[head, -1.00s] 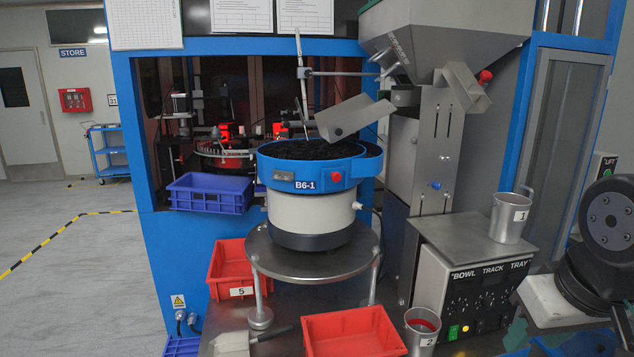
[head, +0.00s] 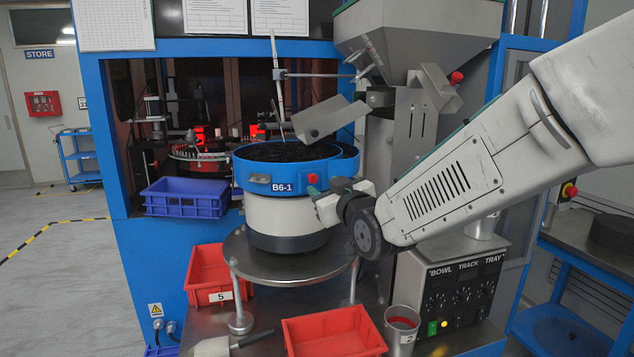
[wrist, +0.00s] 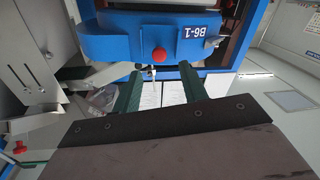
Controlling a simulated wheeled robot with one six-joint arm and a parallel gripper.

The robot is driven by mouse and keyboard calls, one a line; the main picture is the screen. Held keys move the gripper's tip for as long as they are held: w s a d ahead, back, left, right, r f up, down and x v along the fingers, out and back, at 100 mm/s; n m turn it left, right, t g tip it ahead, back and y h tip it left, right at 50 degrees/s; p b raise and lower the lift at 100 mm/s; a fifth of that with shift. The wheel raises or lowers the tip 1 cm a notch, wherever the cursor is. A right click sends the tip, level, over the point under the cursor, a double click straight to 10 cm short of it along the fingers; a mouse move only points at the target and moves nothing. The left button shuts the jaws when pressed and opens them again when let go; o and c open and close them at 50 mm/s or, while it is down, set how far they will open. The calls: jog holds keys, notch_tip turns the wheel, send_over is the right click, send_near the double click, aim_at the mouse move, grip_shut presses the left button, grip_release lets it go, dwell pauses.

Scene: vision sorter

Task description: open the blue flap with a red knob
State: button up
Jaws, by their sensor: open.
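The round bowl marked B6-1 (head: 285,160) has a blue band. A red knob (head: 312,179) sits on the front right of this band, on what looks like the blue flap (wrist: 110,47); the flap's edges are hard to make out. My gripper (head: 318,203) is just right of and below the knob in the head view. In the wrist view, which looks upside down, the gripper's two green fingers (wrist: 160,84) are spread with nothing between them. The knob (wrist: 158,54) appears beyond the fingertips, roughly centred between them, apparently not touched.
A grey hopper with a chute (head: 330,118) hangs over the bowl. A control box (head: 460,290) stands to the right below my arm. Red bins (head: 335,335) and a metal cup (head: 402,325) are below. A blue crate (head: 185,197) is left of the bowl.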

aim_at(314, 179)
jog(key=shift+x, duration=2.75)
jog(key=shift+d, duration=0.1)
grip_shut()
